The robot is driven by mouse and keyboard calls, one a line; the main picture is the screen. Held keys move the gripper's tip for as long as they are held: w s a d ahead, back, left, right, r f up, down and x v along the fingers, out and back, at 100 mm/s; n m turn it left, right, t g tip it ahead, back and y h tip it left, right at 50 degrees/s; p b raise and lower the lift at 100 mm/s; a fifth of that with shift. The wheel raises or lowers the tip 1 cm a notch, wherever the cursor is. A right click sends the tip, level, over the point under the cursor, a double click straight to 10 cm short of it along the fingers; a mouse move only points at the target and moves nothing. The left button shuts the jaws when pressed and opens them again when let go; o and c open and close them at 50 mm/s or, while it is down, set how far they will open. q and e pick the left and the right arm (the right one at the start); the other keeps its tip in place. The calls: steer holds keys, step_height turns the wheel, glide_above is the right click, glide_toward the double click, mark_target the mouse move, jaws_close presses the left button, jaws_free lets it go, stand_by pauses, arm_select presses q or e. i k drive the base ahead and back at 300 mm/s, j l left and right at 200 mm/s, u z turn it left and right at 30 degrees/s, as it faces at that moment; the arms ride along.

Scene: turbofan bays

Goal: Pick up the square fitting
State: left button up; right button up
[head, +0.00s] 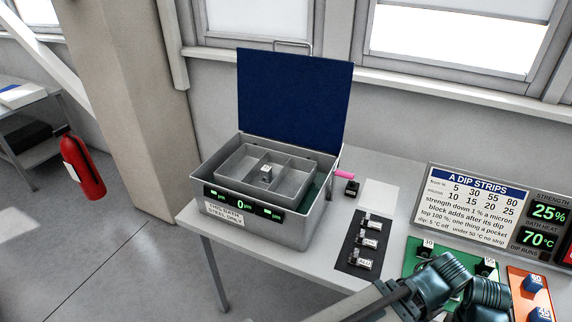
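A small pale metal block with a dark top (266,173) sits in a compartment of the grey inner tray, inside the open steel bath (262,227). It looks squarish, but it is too small to be sure that it is the square fitting. Several small metal pieces (366,242) lie in a row on a black mat (353,266) to the right of the bath. Their exact shapes cannot be told. One of my arms shows at the bottom right, over the table's front part. No fingertips of either gripper show.
The bath's blue lid (294,95) stands up. A small black block (352,188) and a pink handle (344,174) lie beside the bath. A sign board (470,205) stands behind a green mat (417,249) and an orange panel (525,284). A fire extinguisher (83,168) is at left.

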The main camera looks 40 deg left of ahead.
mark_target(266, 172)
steer(key=k+j+z, duration=0.1)
steer(key=j, duration=0.3)
steer(key=k+j, duration=0.15)
steer(key=j, duration=0.3)
steer(key=k+j+z, duration=0.15)
steer(key=j, duration=0.25)
steer(key=k+j, duration=0.15)
steer(key=j, duration=0.25)
steer(key=k+j+z, duration=0.15)
steer(key=j, duration=0.25)
steer(key=k+j, duration=0.2)
steer(key=j, duration=0.15)
steer(key=z, duration=0.05)
